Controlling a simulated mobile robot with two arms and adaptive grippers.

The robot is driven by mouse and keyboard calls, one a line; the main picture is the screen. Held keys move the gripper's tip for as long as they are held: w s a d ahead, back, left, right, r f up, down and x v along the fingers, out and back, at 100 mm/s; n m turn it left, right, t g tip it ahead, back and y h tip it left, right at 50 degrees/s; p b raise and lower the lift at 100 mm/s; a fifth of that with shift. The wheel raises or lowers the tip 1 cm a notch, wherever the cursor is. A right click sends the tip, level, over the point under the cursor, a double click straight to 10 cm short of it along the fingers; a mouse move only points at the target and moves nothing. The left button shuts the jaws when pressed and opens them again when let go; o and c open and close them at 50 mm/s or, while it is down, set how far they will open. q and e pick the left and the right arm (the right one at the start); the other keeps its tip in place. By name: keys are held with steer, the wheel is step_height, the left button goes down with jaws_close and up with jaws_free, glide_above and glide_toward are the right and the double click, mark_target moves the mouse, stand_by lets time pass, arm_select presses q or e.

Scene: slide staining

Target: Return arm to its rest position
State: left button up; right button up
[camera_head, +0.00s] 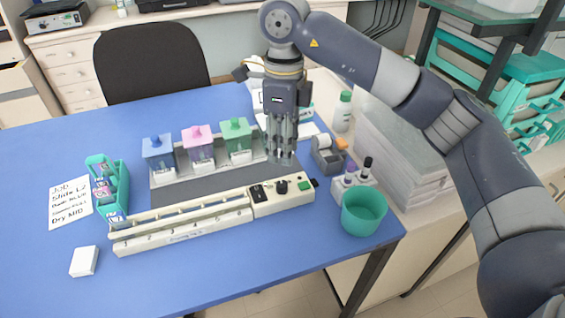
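My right arm comes in from the right edge and arches over the table. Its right gripper (282,155) points down beside the staining rack, to the right of the green-lidded jar (237,139). The fingers are close together in this view, and I cannot tell if they are shut or a little open. I see nothing held between them. My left gripper is not in view.
On the blue table (210,290) stand blue-lidded (158,152) and pink-lidded (198,146) jars, a long cream device (185,232), a green slide rack (120,192), dark-capped bottles (352,181) and a green cup (363,211). The table's front left is mostly clear.

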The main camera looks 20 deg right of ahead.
step_height(320, 180, up, 2)
steer(key=shift+r, duration=0.1)
stand_by(0.4)
